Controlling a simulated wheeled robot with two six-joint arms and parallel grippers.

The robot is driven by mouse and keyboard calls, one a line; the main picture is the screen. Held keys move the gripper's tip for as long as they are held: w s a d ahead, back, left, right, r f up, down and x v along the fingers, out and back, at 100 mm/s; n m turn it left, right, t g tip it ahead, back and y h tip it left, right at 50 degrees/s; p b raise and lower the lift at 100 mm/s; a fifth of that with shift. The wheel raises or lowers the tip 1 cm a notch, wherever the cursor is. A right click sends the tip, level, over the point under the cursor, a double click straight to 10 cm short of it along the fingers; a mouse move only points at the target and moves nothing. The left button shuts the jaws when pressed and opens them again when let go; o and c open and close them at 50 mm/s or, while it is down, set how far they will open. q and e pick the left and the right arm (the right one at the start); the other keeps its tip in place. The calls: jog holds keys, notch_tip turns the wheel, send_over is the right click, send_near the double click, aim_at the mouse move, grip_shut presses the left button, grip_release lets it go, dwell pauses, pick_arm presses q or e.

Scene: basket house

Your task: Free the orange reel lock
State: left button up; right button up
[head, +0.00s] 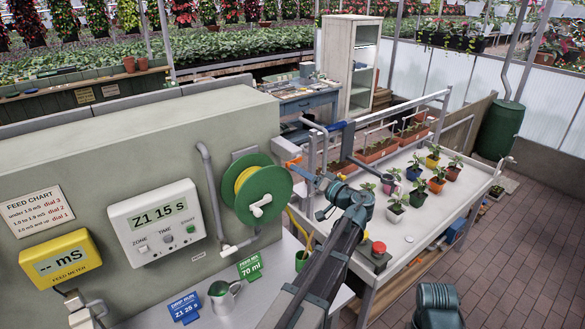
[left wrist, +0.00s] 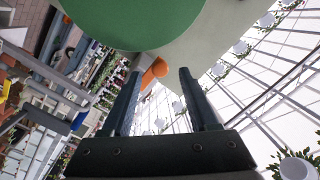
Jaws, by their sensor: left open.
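The green reel (head: 276,196), with a yellow centre (head: 245,180), is mounted on the grey-green wall. The small orange reel lock (head: 293,163) shows at the reel's upper right edge. My left gripper (head: 301,174) is open at the reel's right side, close to the lock. In the left wrist view, the green reel (left wrist: 125,22) fills the top. The orange lock (left wrist: 157,69) appears between the two open fingers (left wrist: 161,76). I cannot tell whether the fingers touch it.
A white plant bench (head: 425,225) with potted seedlings stands to the right, with a red button (head: 379,248) near its front. A metal jug (head: 223,298) and small signs stand on a ledge below the reel. A white control box (head: 155,222) is on the wall.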

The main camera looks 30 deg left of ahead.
aim_at(296, 163)
pick_arm(q)
jog(key=shift+x, duration=2.35)
grip_shut()
